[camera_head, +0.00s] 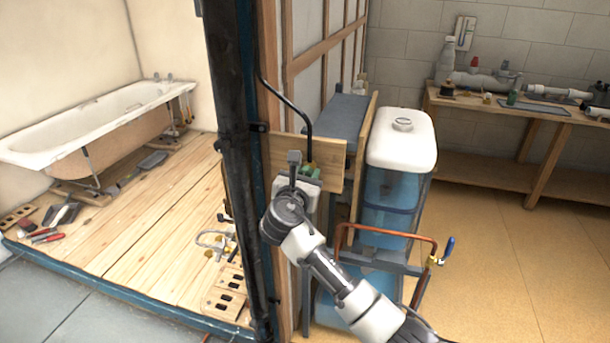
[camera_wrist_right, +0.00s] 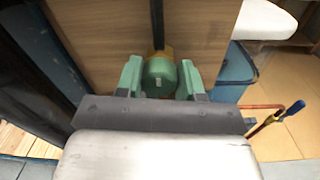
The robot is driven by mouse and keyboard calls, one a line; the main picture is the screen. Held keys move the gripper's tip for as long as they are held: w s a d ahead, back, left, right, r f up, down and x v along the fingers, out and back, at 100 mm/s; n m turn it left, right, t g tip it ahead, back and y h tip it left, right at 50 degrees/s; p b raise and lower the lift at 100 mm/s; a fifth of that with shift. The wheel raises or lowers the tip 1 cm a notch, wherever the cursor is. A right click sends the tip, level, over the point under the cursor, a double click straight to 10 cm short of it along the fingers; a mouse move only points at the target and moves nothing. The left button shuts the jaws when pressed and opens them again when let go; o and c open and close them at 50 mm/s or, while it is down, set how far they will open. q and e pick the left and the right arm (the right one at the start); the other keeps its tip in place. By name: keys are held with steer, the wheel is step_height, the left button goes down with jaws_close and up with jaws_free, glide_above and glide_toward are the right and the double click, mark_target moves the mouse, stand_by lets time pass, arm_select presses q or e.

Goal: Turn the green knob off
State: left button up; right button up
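The green knob (camera_wrist_right: 160,73) sits at the lower end of a dark pipe, against a wooden board. My right gripper (camera_wrist_right: 161,76) faces it in the right wrist view, with one green finger on each side of the knob. The fingers are apart and very close to its sides; I cannot tell whether they touch or clamp it. In the head view my right gripper (camera_head: 309,172) is at the wooden board (camera_head: 276,153), and it mostly hides the knob. My left gripper is not in view.
A white-topped water tank (camera_head: 402,142) stands right of the board. A copper pipe (camera_head: 385,231) with a blue-handled valve (camera_head: 447,250) runs in front of it. A dark vertical post (camera_head: 236,160) stands close left. The floor at right (camera_head: 510,260) is clear.

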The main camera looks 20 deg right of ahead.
steer(key=shift+c, duration=1.4)
steer(key=m, duration=0.3)
steer(key=shift+f+m+b, duration=0.1)
steer(key=shift+m+b, duration=0.2)
steer(key=shift+m, duration=0.1)
steer(key=m+b, duration=0.1)
steer(key=m, duration=0.2)
steer(key=shift+m, duration=0.4)
steer(key=m+b, duration=0.3)
steer(key=m, duration=0.2)
steer(key=shift+f+m, duration=0.15)
steer(key=shift+m, duration=0.15)
steer(key=m+b, duration=0.3)
steer(key=m, duration=0.1)
steer(key=shift+m, duration=0.4)
steer(key=shift+b, duration=0.3)
